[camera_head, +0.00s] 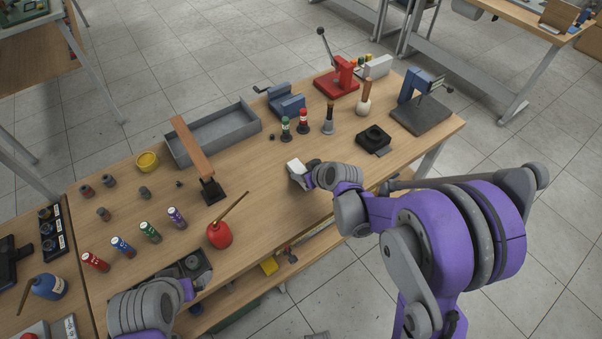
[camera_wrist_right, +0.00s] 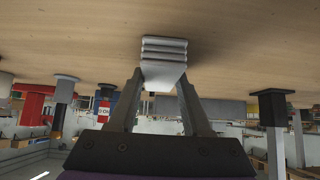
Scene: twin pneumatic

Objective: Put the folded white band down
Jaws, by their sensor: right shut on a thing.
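The folded white band (camera_head: 296,167) is a small flat stack of several layers over the front middle of the wooden table. My right gripper (camera_head: 306,174) is shut on it. In the right wrist view, the two fingers of my right gripper (camera_wrist_right: 162,84) hold the band (camera_wrist_right: 164,50) by its sides, with its folded layers facing the tabletop. The band is very close to the wood; I cannot tell whether it touches. My left gripper (camera_head: 188,284) is at the table's front left edge, and its fingers are not clear.
Bare wood (camera_head: 265,205) lies left of the band. A red oil can (camera_head: 220,235) with a long spout stands further left. A black block (camera_head: 374,139) is to the right. Green, red and dark-handled tools (camera_head: 303,121) stand behind. A grey tray (camera_head: 215,132) is at the back left.

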